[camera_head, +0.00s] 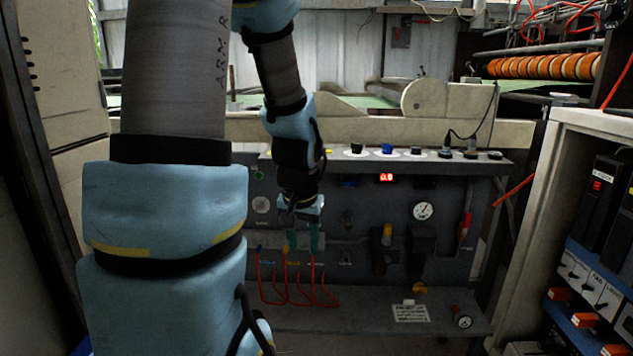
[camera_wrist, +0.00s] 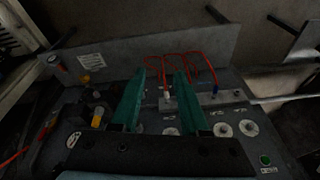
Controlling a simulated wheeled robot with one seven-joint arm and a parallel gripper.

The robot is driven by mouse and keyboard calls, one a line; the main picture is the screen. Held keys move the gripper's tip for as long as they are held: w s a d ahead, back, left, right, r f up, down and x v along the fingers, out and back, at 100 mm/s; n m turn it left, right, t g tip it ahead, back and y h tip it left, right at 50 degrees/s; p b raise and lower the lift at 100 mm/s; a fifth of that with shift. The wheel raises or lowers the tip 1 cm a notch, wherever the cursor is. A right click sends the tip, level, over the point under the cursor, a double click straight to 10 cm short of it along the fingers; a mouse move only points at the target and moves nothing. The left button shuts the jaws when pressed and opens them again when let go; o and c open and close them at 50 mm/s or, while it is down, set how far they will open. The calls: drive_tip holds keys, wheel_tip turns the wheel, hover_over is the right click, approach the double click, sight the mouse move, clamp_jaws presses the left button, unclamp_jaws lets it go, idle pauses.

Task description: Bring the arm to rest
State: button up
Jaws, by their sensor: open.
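My gripper (camera_head: 303,240) is in front of the grey machine panel in the head view, pointing down, with its two green fingers apart. The wrist view also shows my gripper (camera_wrist: 160,82), its green fingers spread with nothing between them. Beyond the fingertips are red looped tubes (camera_wrist: 186,60) on the panel. I cannot tell whether the fingertips touch the panel or tubes. My blue and grey arm fills the left of the head view and hides part of the panel.
The control panel (camera_head: 350,205) carries a round gauge (camera_head: 423,210), a red display (camera_head: 386,178) and several knobs along its top ledge. Red tubes (camera_head: 298,290) hang below my gripper. An electrical cabinet (camera_head: 560,200) stands at right. A beige cabinet (camera_head: 62,100) stands at left.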

drive_tip(key=s+a+n+g, duration=0.1)
drive_tip(key=s+a+n, duration=0.1)
drive_tip(key=s+a, duration=0.3)
wheel_tip(320, 180, up, 26)
drive_tip(key=s+d+p, duration=0.1)
drive_tip(key=s+p, duration=0.1)
drive_tip(key=p, duration=2.3)
drive_tip(key=shift+s, duration=0.15)
